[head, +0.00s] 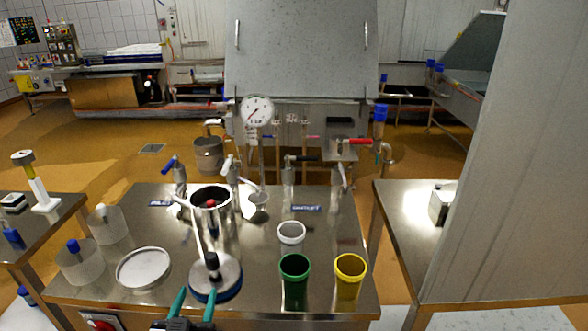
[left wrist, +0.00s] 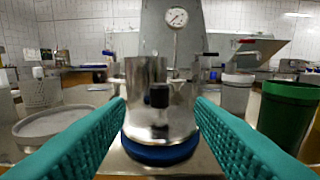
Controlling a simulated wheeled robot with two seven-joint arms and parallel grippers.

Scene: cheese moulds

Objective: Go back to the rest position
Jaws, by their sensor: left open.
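My left gripper (head: 193,304) is at the front edge of the steel table (head: 335,220) in the head view, with its two teal fingers apart and nothing between them. In the left wrist view the open fingers (left wrist: 158,130) point at a shiny steel pot (left wrist: 146,95), which stands beyond the fingertips. A round lid-like disc with a blue rim (head: 230,282) and a black knob is in front of the steel pot (head: 211,222) in the head view. My right gripper is in neither view.
A green cup (head: 295,285), a yellow cup (head: 349,280) and a white cup (head: 291,236) stand at the table's right. A white disc (head: 143,268) and two translucent moulds (head: 80,265) are at the left. Valves and a pressure gauge (head: 257,111) rise at the back.

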